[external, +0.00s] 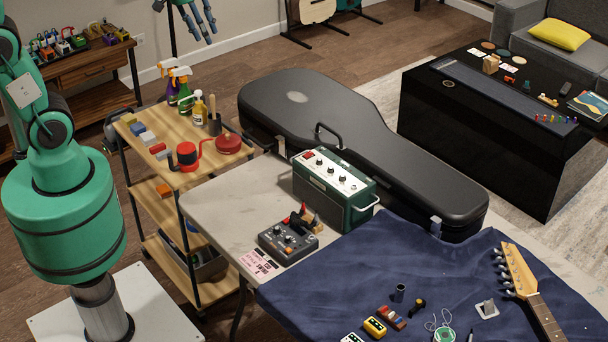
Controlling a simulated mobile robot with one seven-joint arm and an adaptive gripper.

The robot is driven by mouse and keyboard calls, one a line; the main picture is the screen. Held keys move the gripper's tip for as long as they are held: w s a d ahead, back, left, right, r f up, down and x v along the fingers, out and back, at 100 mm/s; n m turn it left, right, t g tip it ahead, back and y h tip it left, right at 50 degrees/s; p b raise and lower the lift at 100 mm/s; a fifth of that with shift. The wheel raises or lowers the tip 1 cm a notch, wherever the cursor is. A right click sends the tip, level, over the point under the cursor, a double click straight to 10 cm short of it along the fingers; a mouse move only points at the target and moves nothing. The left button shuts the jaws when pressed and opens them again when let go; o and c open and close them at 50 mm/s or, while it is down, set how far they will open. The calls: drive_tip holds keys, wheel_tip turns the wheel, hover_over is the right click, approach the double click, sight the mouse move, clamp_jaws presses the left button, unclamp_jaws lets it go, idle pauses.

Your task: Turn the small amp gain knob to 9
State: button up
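The small amp (334,190) is a dark green box with a carry handle at its right end. It stands upright on the grey worktable, beside the black guitar case. Its white top panel (333,171) carries a red part at the left and a row of small dark knobs (331,169). The knob labels and pointer positions are too small to read, so I cannot tell which is gain. My gripper (201,38) hangs at the top edge, partly cut off, far from the amp.
A grey pedal box (288,243) with knobs sits in front of the amp, with small red and dark items behind it. The guitar case (330,130) lies behind. A blue cloth (350,280) holds a guitar neck (522,275) and small parts. A wooden cart (185,180) stands left.

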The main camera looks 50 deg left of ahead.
drive_tip(key=w+d+f+n+g+p, duration=0.1)
drive_tip(key=w+d+f+n, duration=0.15)
drive_tip(key=w, duration=0.25)
drive_tip(key=w+d+f+n+p, duration=0.1)
drive_tip(key=w+d, duration=0.2)
drive_tip(key=w, duration=0.1)
drive_tip(key=n+g+p, duration=0.3)
drive_tip(key=n, duration=0.7)
hover_over(319, 159)
wheel_tip(319, 159, down, 22)
drive_tip(key=f, duration=0.1)
drive_tip(key=shift+d+r+y, duration=0.15)
drive_tip(key=shift+r+y, duration=0.1)
drive_tip(key=shift+y, duration=0.05)
drive_tip(key=shift+f, duration=0.1)
wheel_tip(319, 159, down, 14)
drive_tip(key=shift+r, duration=0.2)
clamp_jaws()
